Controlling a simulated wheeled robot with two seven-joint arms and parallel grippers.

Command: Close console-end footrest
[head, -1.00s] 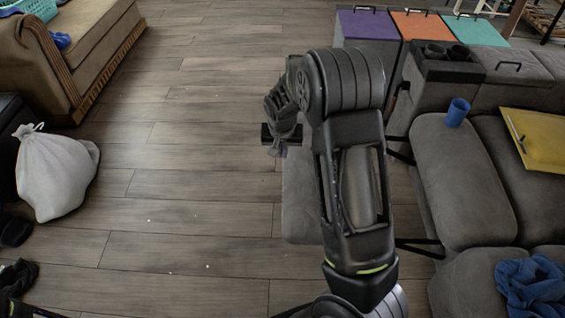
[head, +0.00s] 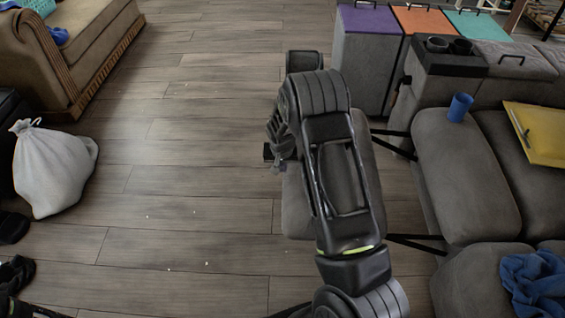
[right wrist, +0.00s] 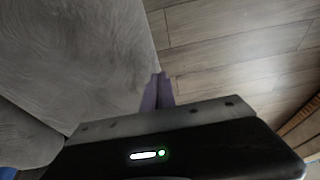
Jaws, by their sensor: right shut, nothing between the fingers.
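The console-end footrest (head: 296,212) is a grey padded panel, swung out in front of the sofa on dark metal struts (head: 412,243). My right arm hides much of it in the head view. My right gripper (head: 270,155) is at its outer left edge, partly hidden by the arm. In the right wrist view the grey footrest (right wrist: 75,50) fills the left side. The shut, empty fingers (right wrist: 158,90) are beside its edge, with floor to their right; I cannot tell whether they touch it.
The sofa seat (head: 455,175) holds a blue cup (head: 460,107). The console (head: 448,62) with cup holders stands behind it. A blue cloth (head: 535,283) and yellow folder (head: 540,133) lie on the sofa. A white sack (head: 52,170) stands left. The middle floor is clear.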

